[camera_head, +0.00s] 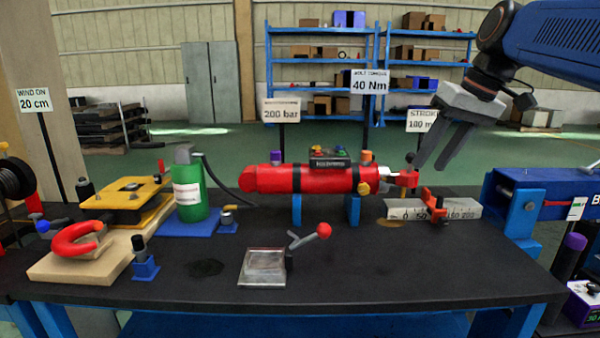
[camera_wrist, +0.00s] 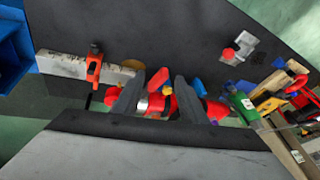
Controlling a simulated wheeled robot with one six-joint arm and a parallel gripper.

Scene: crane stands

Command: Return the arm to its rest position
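My arm (camera_head: 560,45) reaches in from the upper right in the head view. My gripper (camera_head: 429,162) hangs over the right part of the bench, pointing down and slightly left. Its two dark grey fingers stand apart. In the wrist view my gripper (camera_wrist: 158,80) also shows open, with a clear gap and nothing held. The red cylinder (camera_head: 270,179) lies on blue supports; its red rod end (camera_head: 405,179) is below and left of my fingertips. In the wrist view, the cylinder's end parts show beyond and between the fingers.
The dark bench (camera_head: 380,270) carries a measuring scale (camera_head: 460,209) with a red pointer (camera_head: 432,205), a lever device (camera_head: 263,267), a green bottle (camera_head: 190,190) and a red ring (camera_head: 75,241). A "STROKE" sign (camera_head: 421,119) stands beside my gripper. The front middle of the bench is mostly free.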

